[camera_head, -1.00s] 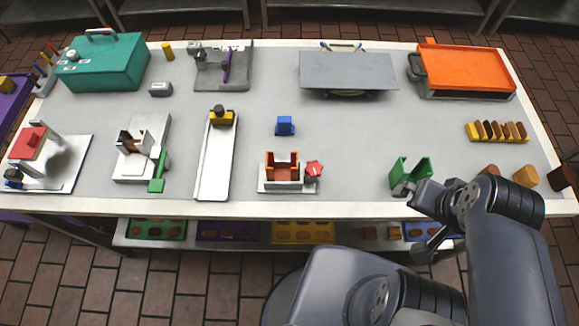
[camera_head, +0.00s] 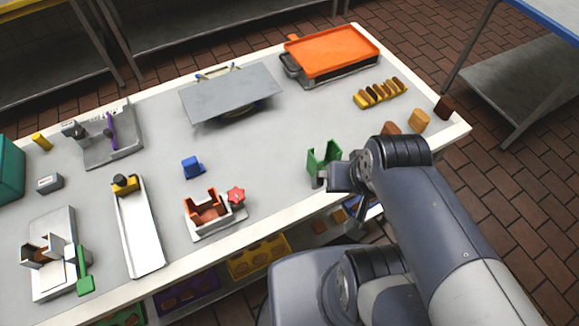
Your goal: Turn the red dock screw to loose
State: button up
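The red dock screw (camera_head: 236,196) is a star-shaped red knob at the right side of the dock (camera_head: 208,213), an orange-brown open holder on a pale base near the table's front edge. My gripper (camera_head: 322,182) is at the front edge, right of the screw and apart from it, close by a green U-shaped holder (camera_head: 318,158). The arm and wrist hide part of the gripper, and its fingers are too small to tell open from shut. I cannot tell whether it touches the green holder.
A blue block (camera_head: 192,167) stands behind the dock. A white tray (camera_head: 143,232) lies to its left. A grey plate (camera_head: 232,93) and an orange-topped unit (camera_head: 333,52) stand at the back. The table top between the dock and the green holder is clear.

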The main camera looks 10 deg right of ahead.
aim_at(236, 195)
jog(key=u, duration=1.5)
jog(key=z, duration=0.3)
jog(key=k+l+u, duration=0.1)
jog(key=k+l, duration=0.1)
jog(key=k, duration=0.05)
